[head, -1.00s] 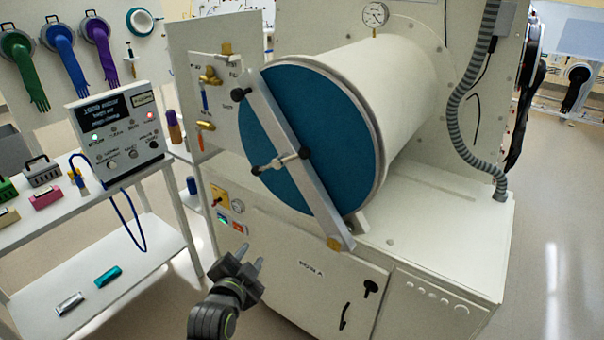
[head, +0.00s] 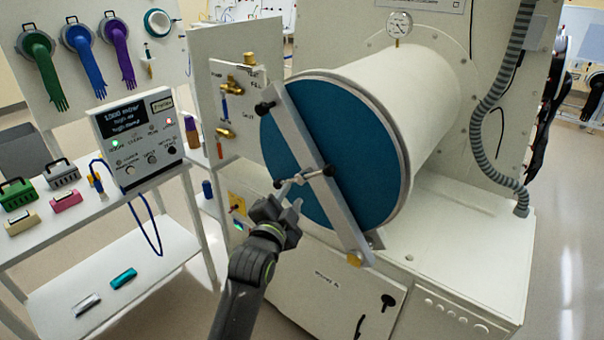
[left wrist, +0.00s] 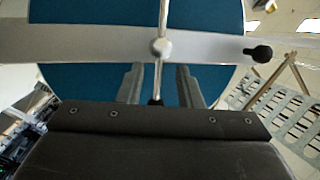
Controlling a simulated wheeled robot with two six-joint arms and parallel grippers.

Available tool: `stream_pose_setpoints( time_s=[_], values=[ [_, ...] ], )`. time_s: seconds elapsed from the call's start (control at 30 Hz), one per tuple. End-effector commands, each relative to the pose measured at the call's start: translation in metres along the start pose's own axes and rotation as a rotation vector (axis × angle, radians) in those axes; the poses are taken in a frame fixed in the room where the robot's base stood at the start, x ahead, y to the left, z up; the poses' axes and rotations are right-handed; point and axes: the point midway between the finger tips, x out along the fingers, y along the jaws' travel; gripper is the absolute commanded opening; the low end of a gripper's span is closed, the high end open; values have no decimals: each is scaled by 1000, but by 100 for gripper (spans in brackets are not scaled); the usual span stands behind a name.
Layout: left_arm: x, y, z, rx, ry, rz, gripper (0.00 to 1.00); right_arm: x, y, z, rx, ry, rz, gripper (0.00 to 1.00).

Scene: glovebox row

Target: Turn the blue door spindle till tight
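The blue round door (head: 345,150) closes the end of the white cylinder, with a grey bar (head: 325,185) slanting across it. The spindle (head: 303,177) sits at the middle of the bar, a thin metal cross handle with dark knobbed ends. My left gripper (head: 285,208) is just below and left of the spindle in the head view. In the left wrist view the spindle (left wrist: 160,46) is ahead, and one handle arm reaches down between the two parted fingers (left wrist: 158,85). The fingers do not appear to close on it. My right gripper is not in view.
A white control box (head: 137,138) and several small cases stand on the shelf cart at left. Brass valves (head: 235,86) are on the panel left of the door. A gauge (head: 399,24) tops the cylinder. A grey hose (head: 492,110) hangs at right.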

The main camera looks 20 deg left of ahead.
Motion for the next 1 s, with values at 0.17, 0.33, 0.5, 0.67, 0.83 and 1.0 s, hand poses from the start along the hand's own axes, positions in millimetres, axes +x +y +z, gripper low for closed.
stream_pose_setpoints(
  time_s=[0.17, 0.33, 0.5, 0.67, 0.83, 1.0],
  values=[
    [30, -2, -2, 2, 1, 0, 32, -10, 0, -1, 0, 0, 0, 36],
    [55, -2, -1, 1, 0, 1, 32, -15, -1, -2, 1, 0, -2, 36],
    [75, -1, 0, 1, 0, 0, 32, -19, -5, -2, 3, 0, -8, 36],
    [86, 0, 0, 0, 0, 0, 32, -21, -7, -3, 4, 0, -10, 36],
    [89, 0, 0, 1, 0, -1, 32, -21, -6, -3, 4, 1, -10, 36],
    [89, 0, 0, 0, 0, -1, 32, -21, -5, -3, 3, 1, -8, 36]
  ],
)
